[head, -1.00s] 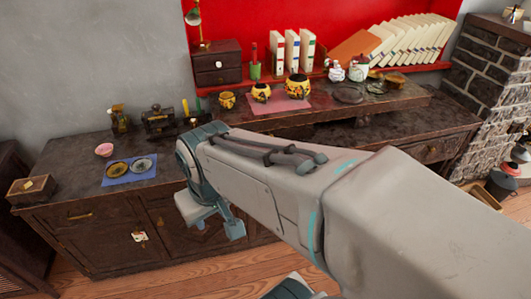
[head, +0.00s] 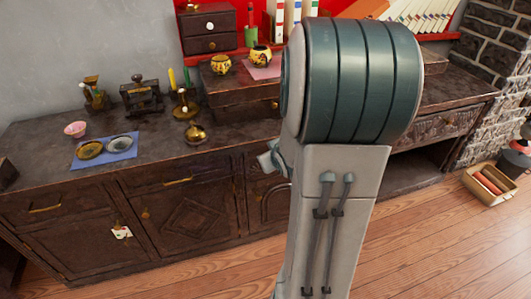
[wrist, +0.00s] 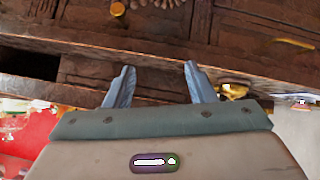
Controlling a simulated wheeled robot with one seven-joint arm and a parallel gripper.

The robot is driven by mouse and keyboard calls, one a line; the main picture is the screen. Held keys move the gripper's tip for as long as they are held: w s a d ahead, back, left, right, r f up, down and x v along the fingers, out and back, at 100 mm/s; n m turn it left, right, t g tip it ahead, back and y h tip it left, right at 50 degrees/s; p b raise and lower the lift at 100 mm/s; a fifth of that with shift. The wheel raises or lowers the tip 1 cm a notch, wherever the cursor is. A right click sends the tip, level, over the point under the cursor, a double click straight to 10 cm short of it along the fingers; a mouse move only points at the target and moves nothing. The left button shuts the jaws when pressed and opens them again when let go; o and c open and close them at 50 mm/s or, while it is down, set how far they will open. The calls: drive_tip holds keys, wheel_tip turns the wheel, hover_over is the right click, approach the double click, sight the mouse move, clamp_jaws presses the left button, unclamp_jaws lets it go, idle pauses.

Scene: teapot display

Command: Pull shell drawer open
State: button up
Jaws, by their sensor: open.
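The dark wooden cabinet (head: 85,233) has drawers and carved doors along its front. A pale fan-shaped carving, perhaps the shell, is cut off at the top of the wrist view (wrist: 158,3), beside a brass knob (wrist: 117,9). In the head view, an arched carving (head: 276,203) shows partly beside my arm. I cannot tell for sure which front is the shell drawer. My gripper (wrist: 159,68) is open and empty over the counter's front edge, with the carving beyond its fingertips. In the head view it is mostly hidden behind my arm.
A brass pot (head: 195,133) stands on the counter near my gripper. A raised wooden box (head: 235,88) bears yellow teapots (head: 261,54). A blue mat (head: 106,150) with dishes lies at the left.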

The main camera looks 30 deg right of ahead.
drive_tip(key=s+d+f+m+t+h+b, duration=0.1)
drive_tip(key=d+f+t+b, duration=0.35)
drive_tip(key=f+b, duration=0.3)
drive_tip(key=s+d+f+m+t+b, duration=0.2)
drive_tip(key=d+f+t+b, duration=0.1)
drive_tip(key=d+f+b, duration=0.4)
drive_tip(key=a+b+x, duration=0.1)
drive_tip(key=x, duration=1.1)
drive_tip(key=shift+w+f, duration=0.35)
drive_tip(key=shift+w, duration=0.2)
